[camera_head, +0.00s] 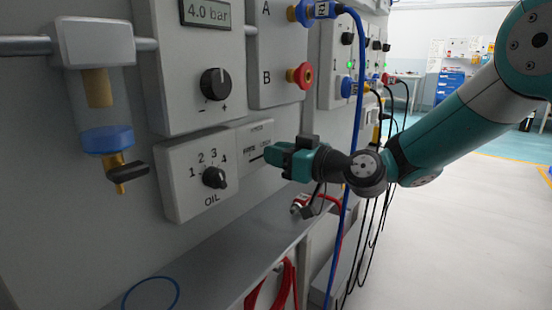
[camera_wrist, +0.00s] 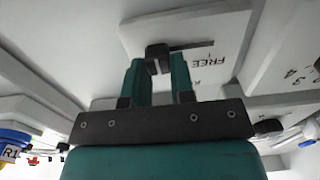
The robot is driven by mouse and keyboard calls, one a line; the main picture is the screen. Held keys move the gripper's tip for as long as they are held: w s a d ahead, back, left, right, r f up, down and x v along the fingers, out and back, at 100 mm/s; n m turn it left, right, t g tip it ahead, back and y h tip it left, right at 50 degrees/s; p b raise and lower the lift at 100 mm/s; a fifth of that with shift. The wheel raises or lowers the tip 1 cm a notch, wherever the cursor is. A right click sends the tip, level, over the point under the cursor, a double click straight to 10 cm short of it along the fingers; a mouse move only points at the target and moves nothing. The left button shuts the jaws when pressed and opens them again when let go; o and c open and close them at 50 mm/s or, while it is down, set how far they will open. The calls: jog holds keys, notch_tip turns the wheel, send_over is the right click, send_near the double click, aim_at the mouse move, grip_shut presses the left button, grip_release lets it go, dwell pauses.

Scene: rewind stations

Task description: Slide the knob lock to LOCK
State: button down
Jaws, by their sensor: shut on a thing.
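The knob lock's small dark knob (camera_wrist: 158,52) sits between the fingertips of my gripper (camera_wrist: 157,66) in the wrist view, and the gripper is shut on it. A dark slot runs right from the knob there. The word FREE stands upside down beside that bare stretch of slot, on the pale lock plate (camera_wrist: 225,30). The knob is at the slot end away from FREE. In the head view my gripper (camera_head: 272,154) covers the knob and the right part of the lock plate (camera_head: 247,139); bare slot shows left of the gripper. The LOCK label cannot be read.
The OIL panel with its black dial (camera_head: 214,177) lies left of the lock plate. A pressure panel with a black knob (camera_head: 216,84) is above. A blue hose (camera_head: 352,150) hangs close to my wrist, and a grey shelf (camera_head: 240,250) runs below.

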jog(key=c, duration=1)
grip_release()
jog(key=shift+w+d, duration=0.1)
jog(key=shift+d, duration=0.05)
jog(key=shift+o, duration=0.2)
jog(key=b+v, duration=0.2)
jog(key=v, duration=1.5)
jog(key=shift+d, duration=0.1)
